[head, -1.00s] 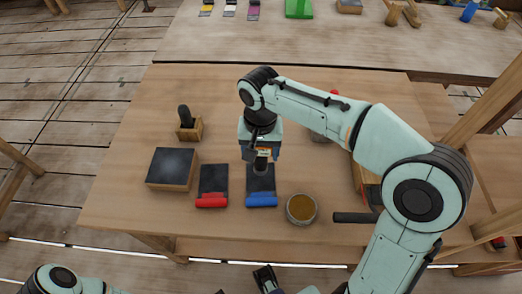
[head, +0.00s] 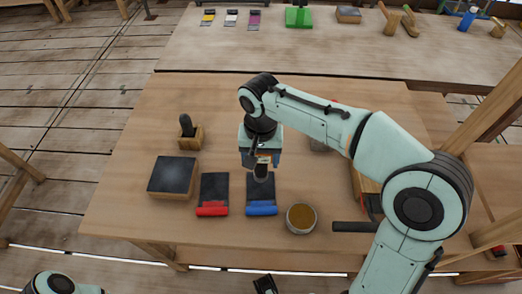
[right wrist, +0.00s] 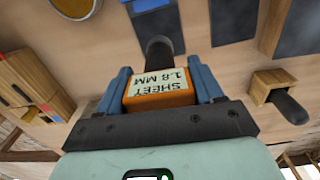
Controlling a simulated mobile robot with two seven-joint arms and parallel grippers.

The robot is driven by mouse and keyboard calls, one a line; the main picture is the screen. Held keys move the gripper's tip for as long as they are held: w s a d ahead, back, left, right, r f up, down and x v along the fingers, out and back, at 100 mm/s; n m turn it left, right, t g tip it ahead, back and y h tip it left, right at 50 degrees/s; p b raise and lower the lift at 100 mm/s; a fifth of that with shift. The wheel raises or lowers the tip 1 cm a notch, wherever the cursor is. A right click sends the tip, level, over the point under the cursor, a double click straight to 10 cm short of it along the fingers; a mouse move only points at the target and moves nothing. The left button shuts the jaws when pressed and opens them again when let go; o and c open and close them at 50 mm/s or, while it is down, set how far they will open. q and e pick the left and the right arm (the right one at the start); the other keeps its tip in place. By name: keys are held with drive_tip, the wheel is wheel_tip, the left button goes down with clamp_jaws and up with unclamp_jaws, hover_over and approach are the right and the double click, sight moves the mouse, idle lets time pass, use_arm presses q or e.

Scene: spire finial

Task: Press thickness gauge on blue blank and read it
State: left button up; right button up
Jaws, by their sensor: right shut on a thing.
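My right gripper (right wrist: 163,95) is shut on the thickness gauge (right wrist: 158,97), an orange body with a dark barrel. Its pale display reads "SHEET 1.8 MM", upside down in the wrist view. In the head view the gauge (head: 263,160) points down, with its tip over the upper part of the blue blank (head: 262,192), a dark plate with a blue end. The tip appears to meet the plate; firm contact cannot be told. The red-ended blank (head: 213,190) lies just left. My left arm shows at the bottom left; its gripper cannot be made out clearly.
A dark-topped block (head: 172,176) and a wooden holder with a dark handle (head: 189,137) stand left. A round tin (head: 301,218) sits close right of the blue blank. The back table (head: 330,50) holds coloured plates and a green piece (head: 298,17). The bench's front left is clear.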

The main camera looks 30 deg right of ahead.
sight(261, 167)
use_arm(q)
drive_tip(key=shift+s, duration=0.1)
drive_tip(key=shift+s+f+b, duration=0.15)
drive_tip(key=shift+f+b, duration=0.65)
drive_tip(key=shift+s+f+b, duration=0.1)
drive_tip(key=shift+f+b, duration=0.65)
drive_tip(key=shift+f, duration=0.05)
use_arm(e)
drive_tip(key=shift+f, duration=2.3)
drive_tip(key=o, duration=1.2)
drive_tip(key=shift+o, duration=0.2)
wheel_tip(261, 167, up, 13)
drive_tip(key=p, duration=0.3)
drive_tip(key=shift+r, duration=0.2)
use_arm(q)
drive_tip(key=r, duration=0.1)
drive_tip(key=s+r, duration=0.1)
drive_tip(key=shift+r+g, duration=0.4)
